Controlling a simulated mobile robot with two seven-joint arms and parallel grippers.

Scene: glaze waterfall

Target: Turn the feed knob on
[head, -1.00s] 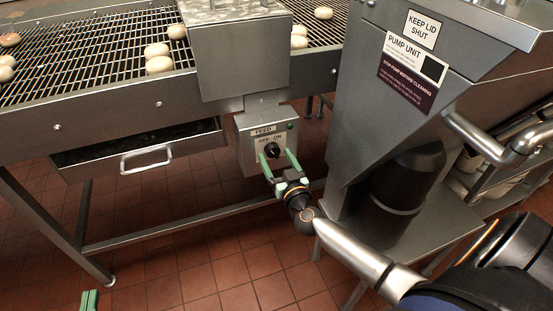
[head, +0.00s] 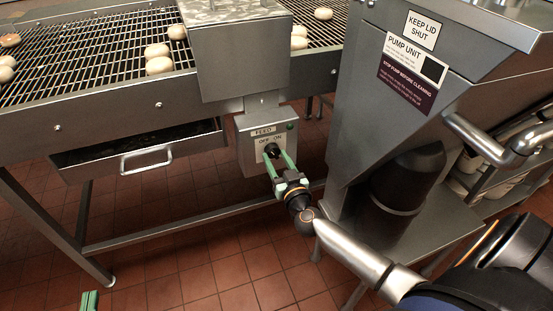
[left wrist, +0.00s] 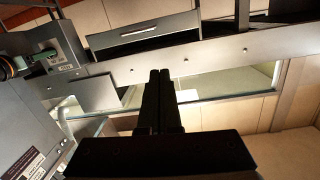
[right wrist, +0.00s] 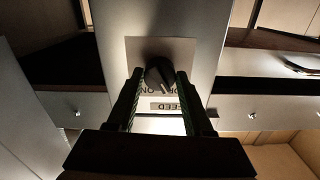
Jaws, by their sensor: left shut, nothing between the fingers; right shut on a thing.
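The feed knob (head: 271,151) is a black dial on a grey control box (head: 252,163) under the hood, below a FEED label with OFF and ON marks. My right gripper (head: 279,160) is at the box with its green fingers shut on the knob. In the right wrist view the knob (right wrist: 160,73) sits between the two fingertips, with the labels upside down. My left gripper (head: 89,300) shows only as a green tip at the bottom edge of the head view. In the left wrist view its fingers (left wrist: 160,75) are together and empty.
A wire conveyor (head: 100,50) with several pale doughnuts runs behind the hood (head: 240,55). A drawer (head: 140,148) with a handle hangs below it. The grey pump unit (head: 375,110) stands close to the right of the control box. Tiled floor is open at the lower left.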

